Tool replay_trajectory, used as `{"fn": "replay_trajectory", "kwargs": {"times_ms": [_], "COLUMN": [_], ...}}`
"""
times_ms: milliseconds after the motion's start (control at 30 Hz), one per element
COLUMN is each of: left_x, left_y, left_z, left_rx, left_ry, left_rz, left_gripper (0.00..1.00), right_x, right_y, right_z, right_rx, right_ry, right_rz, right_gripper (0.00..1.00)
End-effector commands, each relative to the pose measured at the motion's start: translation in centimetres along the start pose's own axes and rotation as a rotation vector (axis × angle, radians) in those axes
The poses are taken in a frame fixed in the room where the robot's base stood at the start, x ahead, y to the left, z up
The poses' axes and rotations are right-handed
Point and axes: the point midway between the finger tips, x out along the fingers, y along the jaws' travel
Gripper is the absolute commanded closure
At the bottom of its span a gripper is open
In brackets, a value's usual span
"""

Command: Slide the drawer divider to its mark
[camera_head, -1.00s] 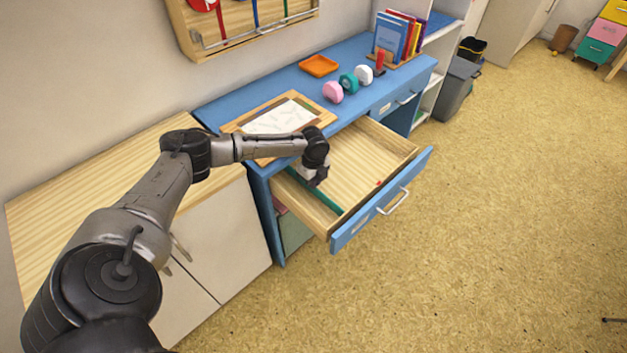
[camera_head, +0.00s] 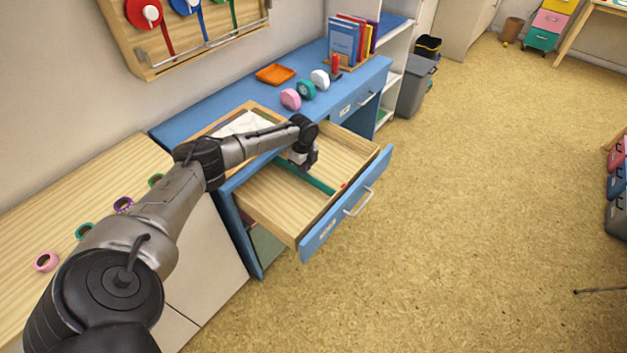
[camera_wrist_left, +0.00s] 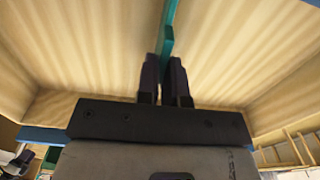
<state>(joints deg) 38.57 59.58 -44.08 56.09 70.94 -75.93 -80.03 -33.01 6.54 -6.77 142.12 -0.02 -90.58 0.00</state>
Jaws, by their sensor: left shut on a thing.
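The green drawer divider (camera_head: 318,184) stands across the open wooden drawer (camera_head: 268,205), running from back to front near the middle. It also shows in the left wrist view (camera_wrist_left: 168,38), between the fingers. A small red mark (camera_head: 343,186) is at the drawer's front side, slightly right of the divider's front end; a small gap seems to lie between them. My left gripper (camera_head: 303,166) is shut on the divider, reaching down into the drawer. Its hand and arm hide the divider's back part. My right gripper is not in view.
The drawer's blue front (camera_head: 345,207) with its handle juts out from the blue desk (camera_head: 228,110). On the desk are a framed tray with papers (camera_head: 240,124), an orange dish (camera_head: 275,74), several stamps and books. Free floor lies to the right.

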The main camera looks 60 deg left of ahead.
Motion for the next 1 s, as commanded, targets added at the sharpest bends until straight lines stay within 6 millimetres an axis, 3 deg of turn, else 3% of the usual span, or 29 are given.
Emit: {"fn": "replay_trajectory", "kwargs": {"times_ms": [100, 400, 433, 700, 1000], "left_x": [0.31, 0.2, 0.21, 0.24, -0.3], "left_y": [-0.06, -0.08, -0.08, -0.06, -0.07], "left_z": [0.93, 0.99, 0.99, 0.97, 0.99], "left_rx": [-0.015, -0.015, -0.015, -0.014, -0.014], "left_ry": [0.0, 0.001, 0.001, 0.0, 0.0], "left_rz": [0.005, 0.005, 0.005, 0.005, 0.005], "left_gripper": [1.0, 1.0, 0.9, 0.66, 0.66], "right_x": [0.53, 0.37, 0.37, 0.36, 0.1], "right_y": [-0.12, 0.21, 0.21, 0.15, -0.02], "right_z": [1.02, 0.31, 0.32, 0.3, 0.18], "right_rx": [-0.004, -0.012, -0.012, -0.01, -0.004], "right_ry": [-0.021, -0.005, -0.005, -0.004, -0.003], "right_rz": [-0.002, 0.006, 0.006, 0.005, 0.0], "right_gripper": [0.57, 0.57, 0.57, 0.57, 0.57]}}
